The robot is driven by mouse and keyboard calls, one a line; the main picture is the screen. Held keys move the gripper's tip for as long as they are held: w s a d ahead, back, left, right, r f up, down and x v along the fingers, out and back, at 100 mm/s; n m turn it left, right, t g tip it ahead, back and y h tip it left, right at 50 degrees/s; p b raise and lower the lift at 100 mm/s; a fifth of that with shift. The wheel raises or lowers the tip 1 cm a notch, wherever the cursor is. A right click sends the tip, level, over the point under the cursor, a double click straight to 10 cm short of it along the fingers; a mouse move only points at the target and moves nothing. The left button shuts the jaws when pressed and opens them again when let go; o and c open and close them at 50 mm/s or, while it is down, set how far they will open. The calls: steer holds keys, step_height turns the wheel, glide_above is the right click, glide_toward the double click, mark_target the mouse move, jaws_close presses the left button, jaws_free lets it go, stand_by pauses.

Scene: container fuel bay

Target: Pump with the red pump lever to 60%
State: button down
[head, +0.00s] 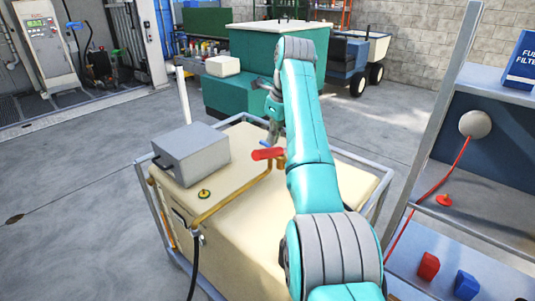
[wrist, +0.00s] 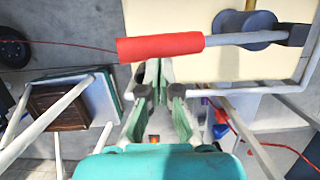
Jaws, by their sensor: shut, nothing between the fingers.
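The red pump lever (head: 268,153) is on top of the cream tank (head: 240,210), beside a brass pipe. In the wrist view its red grip (wrist: 160,47) lies across the upper middle, with a grey rod running right to a round pivot. My gripper (head: 272,130) is at the lever in the head view, partly hidden by the arm. In the wrist view my gripper (wrist: 154,72) is shut and empty. Its fingertips are right by the lower edge of the red grip; I cannot tell whether they touch. No percentage reading is legible.
A grey box (head: 190,152) and a yellow-green fitting (head: 203,194) are on the tank top. A metal rail (head: 160,225) frames the tank. A shelf unit (head: 480,130) stands close on the right. A green cabinet (head: 270,50) is behind. The floor at left is open.

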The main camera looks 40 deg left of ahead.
mark_target(272, 155)
steer(key=shift+x, duration=1.75)
steer(key=shift+d+x, duration=0.2)
steer(key=shift+x, duration=0.55)
steer(key=shift+d+x, duration=0.15)
steer(key=shift+x, duration=0.55)
steer(key=shift+d+x, duration=0.2)
steer(key=shift+x, duration=0.55)
steer(key=d, duration=0.1)
steer(key=d+r, duration=0.1)
steer(key=d, duration=0.1)
steer(key=shift+s, duration=0.15)
